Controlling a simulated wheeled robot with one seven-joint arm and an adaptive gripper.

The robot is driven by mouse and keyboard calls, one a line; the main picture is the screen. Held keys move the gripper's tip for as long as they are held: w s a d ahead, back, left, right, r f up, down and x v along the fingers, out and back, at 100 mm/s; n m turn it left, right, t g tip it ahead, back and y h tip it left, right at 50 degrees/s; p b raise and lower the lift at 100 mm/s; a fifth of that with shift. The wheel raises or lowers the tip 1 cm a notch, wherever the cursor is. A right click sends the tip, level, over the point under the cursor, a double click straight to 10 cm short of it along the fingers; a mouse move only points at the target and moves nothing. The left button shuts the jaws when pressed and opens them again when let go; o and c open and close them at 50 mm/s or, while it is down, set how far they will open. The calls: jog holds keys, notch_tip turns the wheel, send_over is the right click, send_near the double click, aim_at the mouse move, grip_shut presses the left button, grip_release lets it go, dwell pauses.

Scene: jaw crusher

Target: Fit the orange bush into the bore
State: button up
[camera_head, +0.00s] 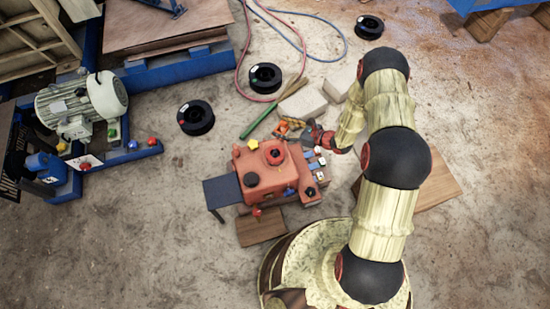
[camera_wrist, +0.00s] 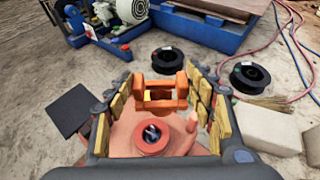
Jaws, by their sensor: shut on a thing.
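My gripper (camera_head: 292,128) is at the far edge of the red-orange crusher (camera_head: 268,181). In the wrist view my gripper (camera_wrist: 160,90) has its yellow-padded fingers on either side of an orange piece with a square opening, which I take to be the orange bush (camera_wrist: 168,80). It is shut on that piece near the fingertips. A round red collar with a dark centre, apparently the bore (camera_wrist: 150,138), sits on the crusher's top, nearer the bottom of the wrist view; the collar (camera_head: 274,153) also shows in the head view. The bush is apart from the collar in the picture; its height is unclear.
A dark side table (camera_head: 222,191) adjoins the crusher's left. Small coloured parts (camera_head: 315,162) line its right side. Pale blocks (camera_head: 303,102), a green bar (camera_head: 259,121) and black spools (camera_head: 196,117) lie beyond. A grey motor (camera_head: 82,104) stands left. Bare floor lies at lower left.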

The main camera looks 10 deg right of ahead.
jog(key=shift+n+g+y, duration=0.5)
jog(key=f+b, duration=0.1)
jog(key=f, duration=0.4)
jog(key=s+a+f+b, duration=0.1)
jog(key=f+b, duration=0.1)
jog(key=f, duration=0.4)
jog(key=a+f+b, duration=0.1)
jog(key=f+b, duration=0.1)
jog(key=f, duration=0.4)
jog(key=shift+s+a, duration=0.15)
jog(key=shift+s, duration=0.15)
jog(key=o, duration=1.4)
